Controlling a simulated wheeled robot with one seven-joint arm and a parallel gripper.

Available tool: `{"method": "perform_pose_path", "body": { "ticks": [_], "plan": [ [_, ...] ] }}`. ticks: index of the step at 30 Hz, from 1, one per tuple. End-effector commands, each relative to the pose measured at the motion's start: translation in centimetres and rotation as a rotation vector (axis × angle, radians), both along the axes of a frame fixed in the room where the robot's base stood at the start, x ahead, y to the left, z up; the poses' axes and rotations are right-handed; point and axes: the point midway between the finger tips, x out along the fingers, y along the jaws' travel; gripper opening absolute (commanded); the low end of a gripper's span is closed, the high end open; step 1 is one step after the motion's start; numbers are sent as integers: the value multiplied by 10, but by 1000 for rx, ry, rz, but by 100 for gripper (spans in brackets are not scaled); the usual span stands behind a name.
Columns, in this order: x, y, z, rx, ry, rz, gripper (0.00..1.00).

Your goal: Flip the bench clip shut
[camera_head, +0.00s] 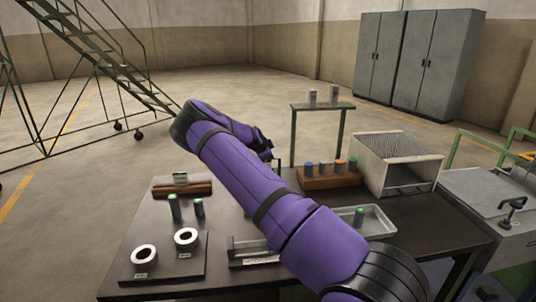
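I cannot tell for sure which thing is the bench clip. A small dark clamp-like piece with a lever (511,212) stands on the grey unit at the right edge. A low metal fixture with a label (250,252) sits at the front of the dark bench, partly hidden by my arm. My purple arm reaches up from the lower right, bends at the upper left and folds back. The dark end of the arm, around my gripper (265,148), shows only in part behind the upper link, away from both pieces.
The dark bench (130,262) carries a plate with two white rings (144,257), green-topped cylinders (174,206), a brown block with several plugs (327,178), a clear tray (378,224) and a mesh-topped box (398,165). A raised shelf (322,105) stands at the back.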

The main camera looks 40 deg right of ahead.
Motion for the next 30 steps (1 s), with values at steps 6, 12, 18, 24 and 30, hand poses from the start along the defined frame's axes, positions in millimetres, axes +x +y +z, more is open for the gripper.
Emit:
{"method": "perform_pose_path", "body": {
  "ticks": [6, 12, 18, 24, 30],
  "plan": [
    [3, 0, 3, -5, -9, 4, 54],
    [2, 2, 4, -3, -6, 3, 54],
    [-4, 19, 22, -3, -7, 4, 54],
    [-13, 46, 49, -3, -8, 4, 54],
    [-19, 65, 69, -4, -9, 5, 54]
  ]
}}
